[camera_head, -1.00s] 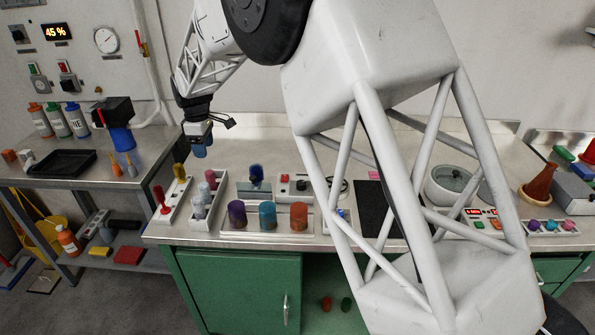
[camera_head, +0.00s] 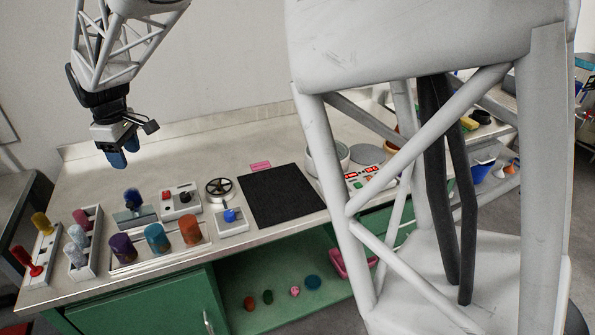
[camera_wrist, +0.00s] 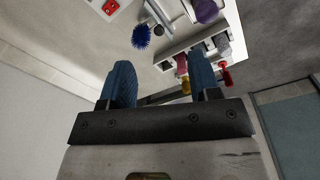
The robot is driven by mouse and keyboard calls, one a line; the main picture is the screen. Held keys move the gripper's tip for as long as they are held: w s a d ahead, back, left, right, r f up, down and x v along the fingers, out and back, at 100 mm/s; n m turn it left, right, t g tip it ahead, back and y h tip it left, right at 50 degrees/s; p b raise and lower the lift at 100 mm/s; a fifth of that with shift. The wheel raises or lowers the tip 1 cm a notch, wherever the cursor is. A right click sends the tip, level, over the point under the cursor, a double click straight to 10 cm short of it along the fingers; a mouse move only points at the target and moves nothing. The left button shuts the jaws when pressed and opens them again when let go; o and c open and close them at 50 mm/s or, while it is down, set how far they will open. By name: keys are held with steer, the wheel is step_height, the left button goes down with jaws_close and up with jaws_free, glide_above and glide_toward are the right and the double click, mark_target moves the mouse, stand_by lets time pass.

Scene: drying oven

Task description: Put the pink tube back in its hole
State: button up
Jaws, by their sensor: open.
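A pink tube (camera_head: 82,219) stands at the far end of a white rack (camera_head: 92,262) on the left of the bench in the head view. Two pale grey tubes (camera_head: 77,236) stand in line in front of it. The pink tube also shows in the wrist view (camera_wrist: 181,63), partly behind the right finger; whether it sits fully in a hole I cannot tell. My gripper (camera_head: 117,160) hangs above the bench, behind and to the right of the rack, with blue fingers pointing down. In the wrist view my gripper (camera_wrist: 162,82) is open and nothing is between its fingers.
Beside the rack stand red (camera_head: 27,261) and yellow (camera_head: 41,223) pieces, and a holder with purple (camera_head: 122,247), blue (camera_head: 157,238) and orange (camera_head: 190,229) cylinders. A dark blue brush (camera_head: 133,199) stands behind them. A black mat (camera_head: 282,195) lies to the right.

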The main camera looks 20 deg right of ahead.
steer(key=s+d+r+m+t, duration=0.1)
steer(key=s+d+r+m, duration=0.15)
steer(key=s+d, duration=0.7)
steer(key=s+d+r+m, duration=0.2)
steer(key=s+d+m, duration=0.2)
steer(key=s+d, duration=0.55)
steer(key=s+d+f+m, duration=0.2)
steer(key=s+d, duration=0.3)
steer(key=s, duration=0.4)
steer(key=s+d+f+m+t, duration=0.1)
steer(key=s+d+m, duration=0.3)
steer(key=s, duration=0.5)
steer(key=shift+d+f, duration=0.85)
steer(key=shift+d, duration=0.25)
steer(key=shift+o, duration=0.2)
steer(key=shift+w+m, duration=0.15)
steer(key=shift+m, duration=0.1)
